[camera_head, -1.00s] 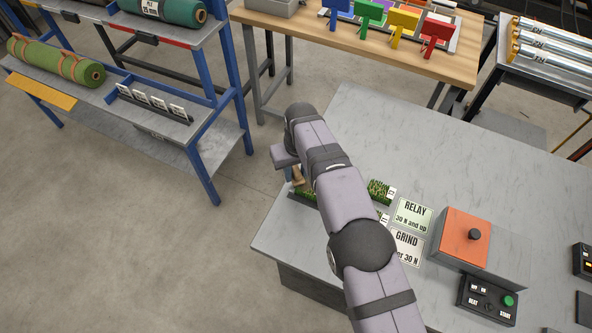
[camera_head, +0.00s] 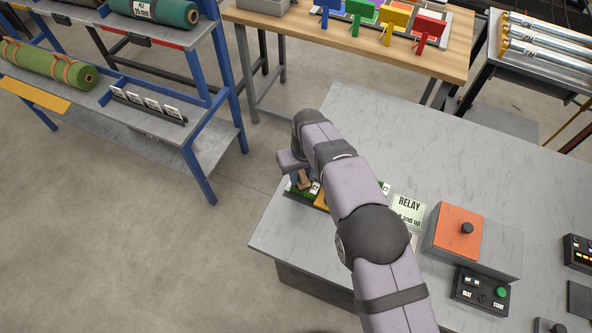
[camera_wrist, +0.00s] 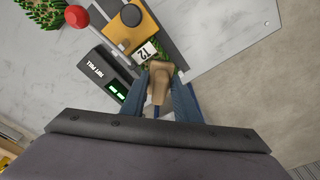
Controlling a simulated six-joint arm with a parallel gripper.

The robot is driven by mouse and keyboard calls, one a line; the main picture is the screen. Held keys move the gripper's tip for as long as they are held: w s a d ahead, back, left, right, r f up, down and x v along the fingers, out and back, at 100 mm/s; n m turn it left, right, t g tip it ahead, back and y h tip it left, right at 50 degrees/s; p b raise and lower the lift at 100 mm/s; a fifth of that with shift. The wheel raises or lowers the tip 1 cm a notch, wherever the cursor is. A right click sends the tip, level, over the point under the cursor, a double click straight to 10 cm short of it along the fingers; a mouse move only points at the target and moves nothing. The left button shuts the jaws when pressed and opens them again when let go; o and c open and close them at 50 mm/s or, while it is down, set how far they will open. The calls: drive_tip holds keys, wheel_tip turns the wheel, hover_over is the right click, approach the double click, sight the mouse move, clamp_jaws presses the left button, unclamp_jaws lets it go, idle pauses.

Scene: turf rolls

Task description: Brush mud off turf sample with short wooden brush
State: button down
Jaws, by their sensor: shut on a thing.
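My gripper (camera_wrist: 162,84) is shut on the short wooden brush (camera_wrist: 158,72); its blue-grey fingers sit on both sides of the tan wood. The brush (camera_head: 305,181) also shows in the head view below my wrist. The turf sample (camera_head: 297,189) lies at the table's left edge, just under the brush, with only bits of green showing. A white tag (camera_wrist: 147,52) reading T2 is beside it. I cannot tell whether the brush touches the turf, and I cannot make out any mud.
A yellow-orange block (camera_wrist: 123,32) with a black knob sits close to the tag. A dark box (camera_wrist: 108,75) with a green display is left of the brush. A red knob (camera_wrist: 76,17) is near more turf (camera_wrist: 42,11). The RELAY card (camera_head: 408,208) lies right of my arm.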

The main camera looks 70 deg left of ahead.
drive_tip(key=shift+w+d, duration=0.1)
drive_tip(key=shift+w+d+p, duration=0.4)
drive_tip(key=shift+w+d, duration=0.5)
drive_tip(key=shift+w, duration=0.05)
drive_tip(key=shift+w+d+f, duration=0.1)
drive_tip(key=shift+w+d, duration=0.1)
drive_tip(key=shift+d, duration=0.05)
drive_tip(key=shift+f, duration=0.1)
drive_tip(key=shift+s+a+f+b, duration=0.1)
drive_tip(key=shift+s+a+b, duration=0.65)
drive_tip(key=shift+b, duration=0.2)
drive_tip(key=shift+s+a+r, duration=0.2)
drive_tip(key=shift+s+a, duration=0.2)
drive_tip(key=shift+s, duration=0.05)
drive_tip(key=shift+s+a+b, duration=0.1)
drive_tip(key=shift+b, duration=0.2)
